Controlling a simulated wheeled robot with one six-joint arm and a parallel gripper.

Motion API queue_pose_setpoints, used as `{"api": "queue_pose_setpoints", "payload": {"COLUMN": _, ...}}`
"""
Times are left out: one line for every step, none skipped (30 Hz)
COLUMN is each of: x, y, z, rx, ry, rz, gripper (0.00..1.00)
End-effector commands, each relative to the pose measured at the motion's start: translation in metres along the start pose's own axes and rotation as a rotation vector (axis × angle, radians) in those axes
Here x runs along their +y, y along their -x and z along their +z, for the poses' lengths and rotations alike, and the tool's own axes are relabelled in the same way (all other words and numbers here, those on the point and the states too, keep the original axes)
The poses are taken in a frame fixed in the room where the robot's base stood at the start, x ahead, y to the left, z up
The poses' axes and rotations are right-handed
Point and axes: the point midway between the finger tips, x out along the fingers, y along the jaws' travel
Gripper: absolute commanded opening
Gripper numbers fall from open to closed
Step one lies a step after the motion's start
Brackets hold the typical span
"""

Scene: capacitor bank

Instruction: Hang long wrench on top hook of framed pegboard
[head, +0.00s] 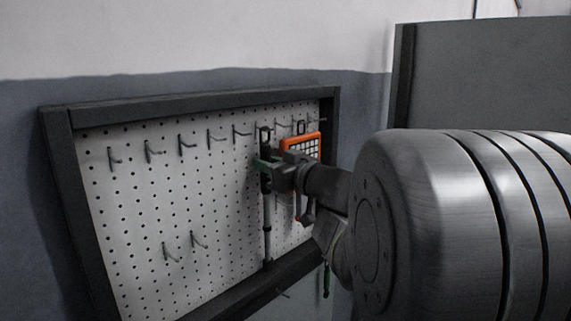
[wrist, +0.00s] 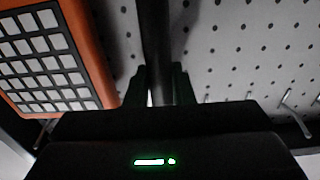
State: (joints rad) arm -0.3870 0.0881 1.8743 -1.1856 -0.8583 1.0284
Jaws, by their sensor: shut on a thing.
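My gripper (head: 264,165) is shut on the wrench's dark upper part. In the wrist view, the dark handle (wrist: 154,38) runs up from between the fingers of my gripper (wrist: 159,88). The loop is level with the top row of hooks, close to the board. I cannot tell whether a hook passes through it. Several top hooks (head: 184,144) to the left are bare.
An orange device with pale keys (head: 313,143) hangs just right of the wrench; it also shows close to the gripper in the wrist view (wrist: 85,38). Two bare lower hooks (head: 168,251) are at the left. A dark frame (head: 55,160) edges the board. A grey panel (head: 480,80) stands right.

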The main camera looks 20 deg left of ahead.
Motion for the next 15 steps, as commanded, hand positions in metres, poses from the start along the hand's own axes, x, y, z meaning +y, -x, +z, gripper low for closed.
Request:
{"api": "queue_pose_setpoints", "payload": {"x": 0.0001, "y": 0.0000, "z": 0.0013, "rx": -0.002, "ry": -0.001, "rz": 0.000, "gripper": 0.26}}
{"api": "queue_pose_setpoints", "payload": {"x": 0.0001, "y": 0.0000, "z": 0.0012, "rx": -0.002, "ry": -0.001, "rz": 0.000, "gripper": 0.32}}
{"api": "queue_pose_setpoints", "payload": {"x": 0.0001, "y": 0.0000, "z": 0.0012, "rx": -0.002, "ry": -0.001, "rz": 0.000, "gripper": 0.39}}
{"api": "queue_pose_setpoints", "payload": {"x": 0.0001, "y": 0.0000, "z": 0.0012, "rx": -0.002, "ry": -0.001, "rz": 0.000, "gripper": 0.45}}
{"api": "queue_pose_setpoints", "payload": {"x": 0.0001, "y": 0.0000, "z": 0.0011, "rx": -0.002, "ry": -0.001, "rz": 0.000, "gripper": 0.47}}
{"api": "queue_pose_setpoints", "payload": {"x": 0.0001, "y": 0.0000, "z": 0.0010, "rx": -0.002, "ry": -0.001, "rz": 0.000, "gripper": 0.47}}
{"api": "queue_pose_setpoints", "payload": {"x": 0.0001, "y": 0.0000, "z": 0.0010, "rx": -0.002, "ry": -0.001, "rz": 0.000, "gripper": 0.47}}
{"api": "queue_pose_setpoints", "payload": {"x": 0.0001, "y": 0.0000, "z": 0.0009, "rx": -0.001, "ry": -0.001, "rz": 0.000, "gripper": 0.47}}
{"api": "queue_pose_setpoints", "payload": {"x": 0.0001, "y": 0.0000, "z": 0.0008, "rx": -0.001, "ry": -0.001, "rz": 0.000, "gripper": 0.47}}
{"api": "queue_pose_setpoints", "payload": {"x": 0.0001, "y": 0.0000, "z": 0.0008, "rx": -0.001, "ry": -0.001, "rz": 0.000, "gripper": 0.47}}
{"api": "queue_pose_setpoints", "payload": {"x": 0.0001, "y": 0.0000, "z": 0.0016, "rx": -0.003, "ry": -0.001, "rz": 0.001, "gripper": 0.47}}
{"api": "queue_pose_setpoints", "payload": {"x": 0.0002, "y": 0.0001, "z": 0.0016, "rx": -0.003, "ry": -0.001, "rz": 0.001, "gripper": 0.47}}
{"api": "queue_pose_setpoints", "payload": {"x": 0.0002, "y": 0.0005, "z": 0.0015, "rx": -0.003, "ry": -0.001, "rz": 0.001, "gripper": 0.47}}
{"api": "queue_pose_setpoints", "payload": {"x": 0.0003, "y": 0.0013, "z": 0.0014, "rx": -0.002, "ry": -0.001, "rz": 0.001, "gripper": 0.47}}
{"api": "queue_pose_setpoints", "payload": {"x": 0.0006, "y": 0.0031, "z": 0.0012, "rx": -0.002, "ry": 0.000, "rz": 0.002, "gripper": 0.47}}
